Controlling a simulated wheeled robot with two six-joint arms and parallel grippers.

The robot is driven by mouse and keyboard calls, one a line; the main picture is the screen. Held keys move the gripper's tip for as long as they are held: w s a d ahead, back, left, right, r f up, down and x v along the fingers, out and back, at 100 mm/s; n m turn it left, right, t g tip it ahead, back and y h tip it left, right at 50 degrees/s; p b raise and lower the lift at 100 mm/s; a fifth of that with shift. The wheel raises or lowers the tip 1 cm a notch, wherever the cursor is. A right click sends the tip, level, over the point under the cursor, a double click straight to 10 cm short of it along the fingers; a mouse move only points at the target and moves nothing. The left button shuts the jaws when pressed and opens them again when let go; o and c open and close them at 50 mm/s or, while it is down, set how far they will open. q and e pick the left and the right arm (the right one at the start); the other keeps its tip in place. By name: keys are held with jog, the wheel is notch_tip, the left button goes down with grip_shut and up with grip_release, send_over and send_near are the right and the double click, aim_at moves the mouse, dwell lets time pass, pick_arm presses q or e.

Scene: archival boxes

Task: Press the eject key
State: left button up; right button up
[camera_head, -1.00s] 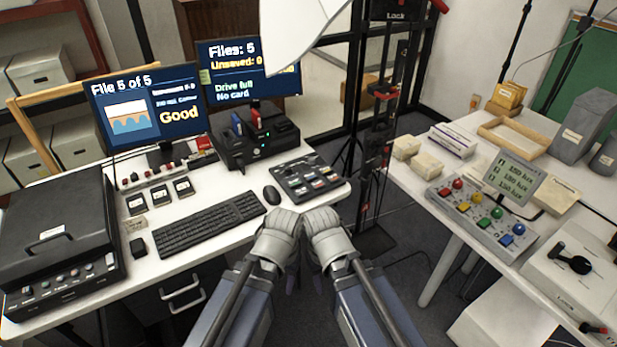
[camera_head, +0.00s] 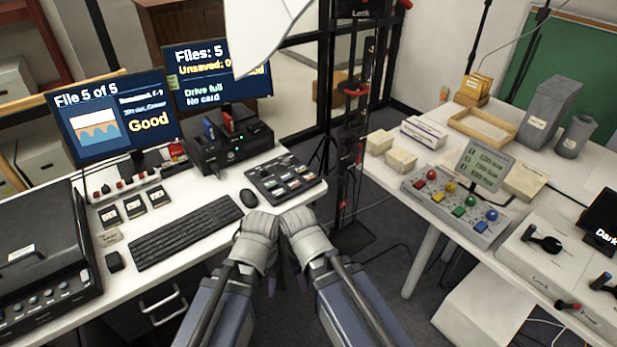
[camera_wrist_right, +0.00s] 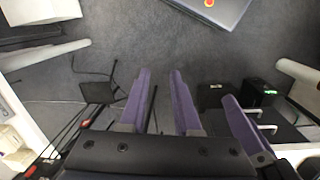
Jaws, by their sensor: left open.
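My left gripper (camera_head: 257,236) and right gripper (camera_head: 305,236) are side by side in front of the desk, near its right front corner. Both are empty; their fingertips are mostly hidden in the head view. The right wrist view shows the right gripper's two purple fingers (camera_wrist_right: 160,98) apart, with nothing between them. A dark key panel (camera_head: 285,178) with several coloured keys lies on the desk, beyond my grippers. Its labels are too small to read, so I cannot tell which is the eject key. A black drive unit (camera_head: 247,146) with red and blue inserts and a green light stands behind it.
A mouse (camera_head: 249,198) and keyboard (camera_head: 187,231) lie left of the key panel. The right monitor (camera_head: 207,99) reads "Drive full" and "No card". A black scanner-like case (camera_head: 40,245) stands at left. A button box (camera_head: 452,206) sits on the right table. Floor separates the tables.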

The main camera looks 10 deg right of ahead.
grip_shut()
dwell(1.4)
